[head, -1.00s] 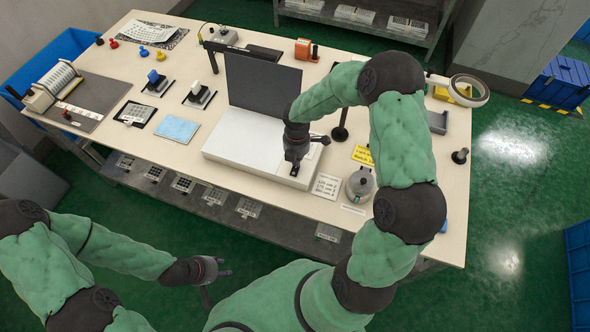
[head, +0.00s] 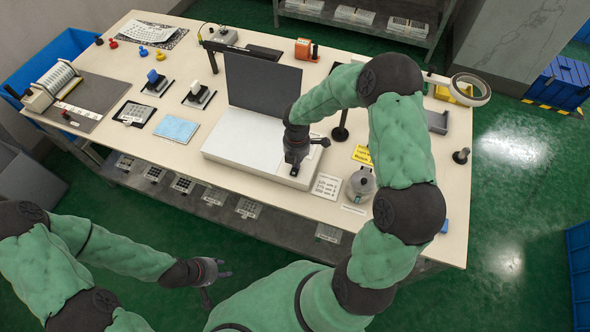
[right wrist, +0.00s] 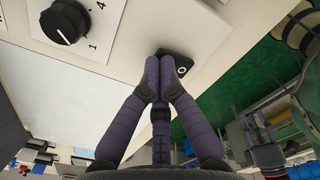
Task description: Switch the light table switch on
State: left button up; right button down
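The light table (head: 245,140) is a low white box on the bench with a dark upright panel (head: 262,85) at its back. In the right wrist view its black rocker switch (right wrist: 181,66) shows a white "O" at its right end. My right gripper (head: 294,166) is over the table's front right part. In the right wrist view its fingertips (right wrist: 159,62) are together, empty, at the switch's left part, which they hide. I cannot tell whether they touch it. My left gripper (head: 218,284) is open and empty, in front of the bench.
A black dial (right wrist: 64,22) with numbers is on the light table near the switch. A kettle-like metal pot (head: 361,184), a white text card (head: 326,186) and a yellow label (head: 362,155) lie right of my right gripper. A blue sheet (head: 176,130) lies left of the light table.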

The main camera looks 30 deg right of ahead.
jog(key=shift+f, duration=0.25)
jog(key=shift+r, duration=0.1)
jog(key=shift+r+p, duration=2.95)
jog(key=shift+r, duration=0.55)
